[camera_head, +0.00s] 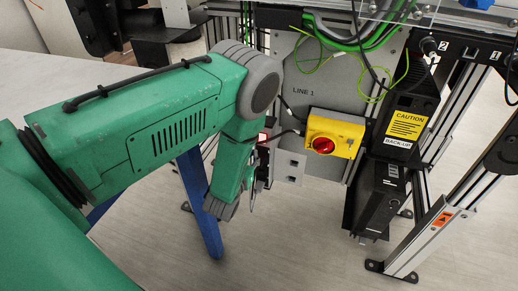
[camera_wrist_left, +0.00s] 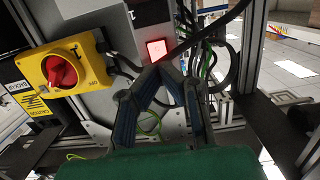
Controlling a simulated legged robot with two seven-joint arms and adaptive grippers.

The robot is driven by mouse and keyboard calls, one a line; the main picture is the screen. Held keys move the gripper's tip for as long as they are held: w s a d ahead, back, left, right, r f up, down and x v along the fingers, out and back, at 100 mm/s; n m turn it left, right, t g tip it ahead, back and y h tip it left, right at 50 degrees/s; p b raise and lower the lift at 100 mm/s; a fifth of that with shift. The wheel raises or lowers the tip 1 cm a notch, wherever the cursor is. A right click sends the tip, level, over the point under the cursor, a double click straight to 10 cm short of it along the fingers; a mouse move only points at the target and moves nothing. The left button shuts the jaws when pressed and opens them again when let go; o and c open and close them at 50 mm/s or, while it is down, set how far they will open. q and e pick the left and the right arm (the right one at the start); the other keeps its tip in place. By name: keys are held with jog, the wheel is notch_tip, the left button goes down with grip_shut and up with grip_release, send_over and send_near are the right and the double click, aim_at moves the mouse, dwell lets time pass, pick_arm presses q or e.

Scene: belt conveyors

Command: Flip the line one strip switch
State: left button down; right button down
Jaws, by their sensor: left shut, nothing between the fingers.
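The strip switch (camera_head: 262,137) glows red on the LINE 1 panel, left of the yellow box in the head view. In the left wrist view the lit switch (camera_wrist_left: 156,49) is a bright red-framed square, just beyond my fingertips. My left gripper (camera_wrist_left: 166,72) is shut and empty, its dark fingers meeting in a point by the switch; I cannot tell whether they touch it. In the head view my left gripper (camera_head: 260,170) is mostly hidden behind my green wrist. My right gripper is not in view.
A yellow box with a red rotary knob (camera_head: 323,145) sits right of the switch; this box also shows in the left wrist view (camera_wrist_left: 62,70). Black and green cables cross the panel (camera_head: 335,85). A black CAUTION back-up unit (camera_head: 408,125) and aluminium posts (camera_head: 440,235) stand at right.

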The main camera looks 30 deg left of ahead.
aim_at(261, 141)
pick_arm(q)
jog(key=b+x, duration=0.1)
jog(key=x, duration=0.4)
jog(key=shift+w+f+b, duration=0.15)
jog(key=shift+w+b, duration=0.1)
jog(key=shift+b, duration=0.15)
jog(key=shift+w+a, duration=0.15)
jog(key=shift+w, duration=0.15)
jog(key=shift+w, duration=0.2)
